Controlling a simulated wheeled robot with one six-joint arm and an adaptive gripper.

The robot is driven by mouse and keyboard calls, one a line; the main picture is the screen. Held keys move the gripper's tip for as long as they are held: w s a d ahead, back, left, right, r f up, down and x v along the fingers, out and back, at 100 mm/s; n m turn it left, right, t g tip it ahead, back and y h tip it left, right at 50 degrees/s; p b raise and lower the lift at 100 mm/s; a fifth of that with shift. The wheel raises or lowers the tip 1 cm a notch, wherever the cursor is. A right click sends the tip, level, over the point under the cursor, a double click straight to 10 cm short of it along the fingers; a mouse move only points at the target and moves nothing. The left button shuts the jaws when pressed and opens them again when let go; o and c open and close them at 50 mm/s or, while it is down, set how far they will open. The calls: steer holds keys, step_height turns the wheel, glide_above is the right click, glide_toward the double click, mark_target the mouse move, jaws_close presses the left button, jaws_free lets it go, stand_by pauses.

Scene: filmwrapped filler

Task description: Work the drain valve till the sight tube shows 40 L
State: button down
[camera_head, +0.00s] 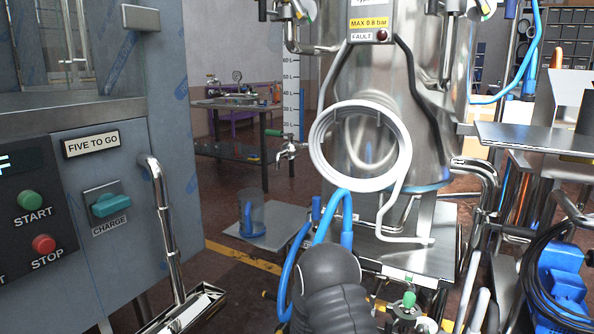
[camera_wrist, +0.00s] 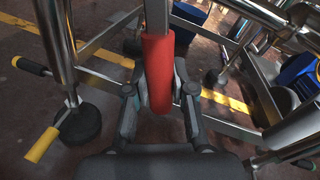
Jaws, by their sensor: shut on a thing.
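In the wrist view, a red handle (camera_wrist: 158,72), seemingly the drain valve's, stands upright between the two fingers of my gripper (camera_wrist: 165,96). The gripper is shut on it. The valve body is out of sight. In the head view, my dark arm at bottom centre hides the gripper and handle. The sight tube (camera_head: 301,95) stands upright left of the steel tank (camera_head: 365,85), beside a white scale (camera_head: 290,95) marked in litres. I cannot read the liquid level surely at this size. A small tap with a green lever (camera_head: 284,150) sits below it.
A blue hose (camera_head: 332,215) loops down close to my arm. A clear beaker (camera_head: 251,212) stands on a low plate left of the tank. A grey cabinet (camera_head: 185,170) with a bent steel pipe is at left. Steel frame legs crowd the handle in the wrist view.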

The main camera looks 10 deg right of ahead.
steer(key=shift+w+a+f+m+t+b, duration=0.2)
steer(key=shift+w+a+m+b, duration=0.3)
steer(key=shift+m, duration=0.4)
steer(key=shift+w+a+f+m+t+b, duration=0.15)
steer(key=shift+w+a+m+t, duration=0.1)
steer(key=shift+a+m, duration=0.5)
steer(key=shift+d+m, duration=0.1)
steer(key=shift+m, duration=0.15)
steer(key=c, duration=0.9)
jaws_free()
steer(key=shift+c, duration=0.2)
steer(key=shift+r, duration=0.1)
steer(key=v, duration=1.2)
